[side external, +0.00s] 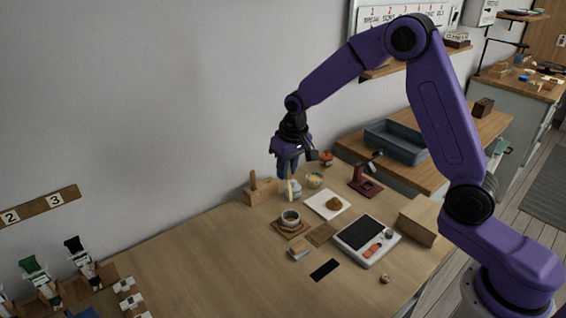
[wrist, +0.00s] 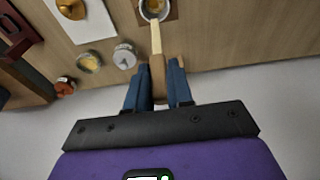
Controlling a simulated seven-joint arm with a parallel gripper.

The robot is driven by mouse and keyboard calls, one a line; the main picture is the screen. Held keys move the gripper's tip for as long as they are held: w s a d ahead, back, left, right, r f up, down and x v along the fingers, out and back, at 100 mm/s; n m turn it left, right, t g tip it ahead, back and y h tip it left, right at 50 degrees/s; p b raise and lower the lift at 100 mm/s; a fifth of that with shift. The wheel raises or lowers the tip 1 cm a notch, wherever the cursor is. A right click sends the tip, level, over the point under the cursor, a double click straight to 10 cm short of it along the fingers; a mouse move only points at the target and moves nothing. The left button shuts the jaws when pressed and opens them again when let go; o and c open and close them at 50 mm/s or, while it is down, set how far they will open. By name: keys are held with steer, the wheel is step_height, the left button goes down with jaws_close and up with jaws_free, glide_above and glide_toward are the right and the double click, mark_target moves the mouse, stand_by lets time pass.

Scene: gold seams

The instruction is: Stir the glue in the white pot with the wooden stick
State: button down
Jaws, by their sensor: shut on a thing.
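My gripper (wrist: 157,82) is shut on the wooden stick (wrist: 156,38), with its two blue fingers on either side of the stick's thicker handle. In the side view my gripper (side external: 289,172) points down behind the pot, and the pale stick (side external: 290,188) hangs below it. The white pot (side external: 290,217) has a dark rim band and stands on a wooden square. In the wrist view the pot (wrist: 146,14) is at the top edge, partly cut off, and the stick's tip overlaps it. In the side view the tip appears apart from the pot. The glue is hard to make out.
A wooden block holder (side external: 262,194) stands left of my gripper. A small white jar (wrist: 125,57) and a bowl of yellow stuff (side external: 314,180) are close by. A white sheet (side external: 318,203) with a brown heap, a scale (side external: 366,241) and a dark red stand (side external: 365,183) lie right.

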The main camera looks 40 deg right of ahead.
step_height(320, 180, down, 8)
steer(key=shift+f, duration=0.15)
stand_by(0.9)
steer(key=shift+w, duration=0.1)
stand_by(0.4)
